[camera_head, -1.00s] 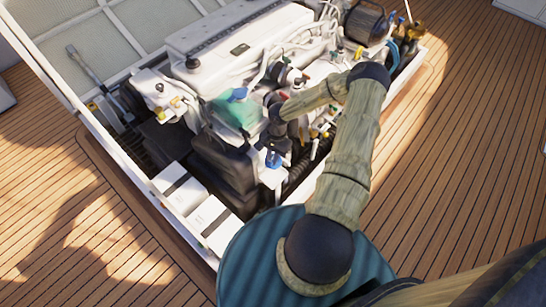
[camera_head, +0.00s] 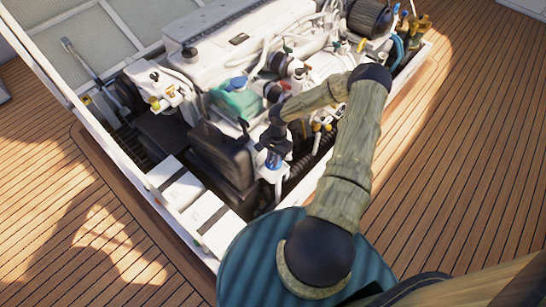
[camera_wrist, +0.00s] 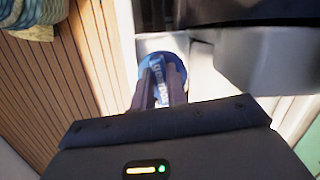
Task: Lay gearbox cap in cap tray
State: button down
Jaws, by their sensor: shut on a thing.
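The gearbox cap (camera_head: 273,161) is blue and sits low at the front of the engine, above a white part. In the wrist view the blue cap (camera_wrist: 176,60) shows lettering on a raised bar between my fingers. My gripper (camera_head: 274,149) points down over it and is shut on it; its fingers also show in the wrist view (camera_wrist: 162,86). Whether the cap still rests on its seat cannot be told. I cannot make out a cap tray for certain in either view.
A green tank (camera_head: 236,102) with another blue cap (camera_head: 238,84) stands just behind my gripper. A black box-shaped part (camera_head: 222,156) is close on the left. White boxes (camera_head: 182,192) line the hatch's near edge. Wooden deck (camera_head: 60,200) lies around the hatch.

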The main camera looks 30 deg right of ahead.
jog(key=shift+f, duration=1.5)
jog(key=shift+f, duration=0.3)
jog(key=c, duration=1.3)
grip_release()
jog(key=shift+p, duration=0.3)
jog(key=d+r+p, duration=0.1)
jog(key=r+p, duration=0.1)
jog(key=r, duration=0.3)
jog(key=w+d+r+p, duration=0.1)
jog(key=r, duration=0.5)
jog(key=d+r+p, duration=0.1)
jog(key=r+p, duration=0.1)
jog(key=r, duration=0.4)
jog(key=shift+w+p, duration=0.3)
jog(key=shift+p, duration=0.05)
